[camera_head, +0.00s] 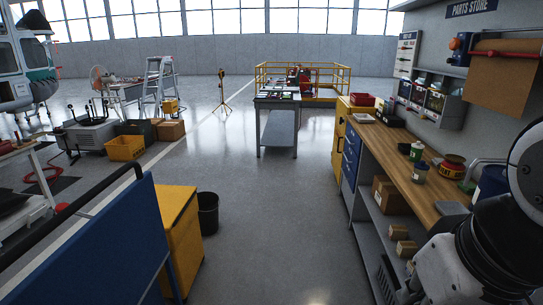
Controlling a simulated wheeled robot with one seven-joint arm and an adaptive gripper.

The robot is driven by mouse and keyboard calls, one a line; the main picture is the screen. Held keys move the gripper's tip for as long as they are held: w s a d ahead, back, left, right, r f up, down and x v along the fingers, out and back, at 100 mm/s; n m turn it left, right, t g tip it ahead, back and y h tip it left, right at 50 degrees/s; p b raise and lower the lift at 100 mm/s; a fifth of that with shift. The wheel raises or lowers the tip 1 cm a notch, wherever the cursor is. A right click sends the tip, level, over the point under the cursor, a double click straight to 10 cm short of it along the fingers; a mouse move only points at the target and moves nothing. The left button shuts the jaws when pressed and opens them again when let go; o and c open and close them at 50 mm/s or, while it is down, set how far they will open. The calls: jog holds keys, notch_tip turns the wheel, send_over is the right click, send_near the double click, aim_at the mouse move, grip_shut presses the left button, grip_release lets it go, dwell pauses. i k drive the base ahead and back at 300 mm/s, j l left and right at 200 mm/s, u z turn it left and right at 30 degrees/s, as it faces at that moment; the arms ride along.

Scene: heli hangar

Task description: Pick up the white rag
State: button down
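I cannot make out a white rag for certain. A small pale grey item (451,208) lies on the near part of the wooden workbench (395,160) at the right, close to my arm. I cannot tell whether it is cloth. My arm's white and black links fill the lower right corner and hide part of the bench. My gripper is not in view.
A green-and-white bottle (416,151), a jar (420,171) and a red-and-yellow tin (453,167) stand on the bench. A grey table (281,105) stands ahead. A black bin (208,213) and yellow cabinet (181,240) are at left. The middle floor is clear.

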aim_at(437, 162)
jog(key=i, duration=3.8)
jog(key=i+z, duration=0.2)
jog(key=z, duration=0.3)
jog(key=i+j+z, duration=0.1)
jog(key=z, duration=0.35)
jog(key=i+j+z, duration=0.15)
jog(key=z, duration=2.75)
jog(key=j, duration=0.05)
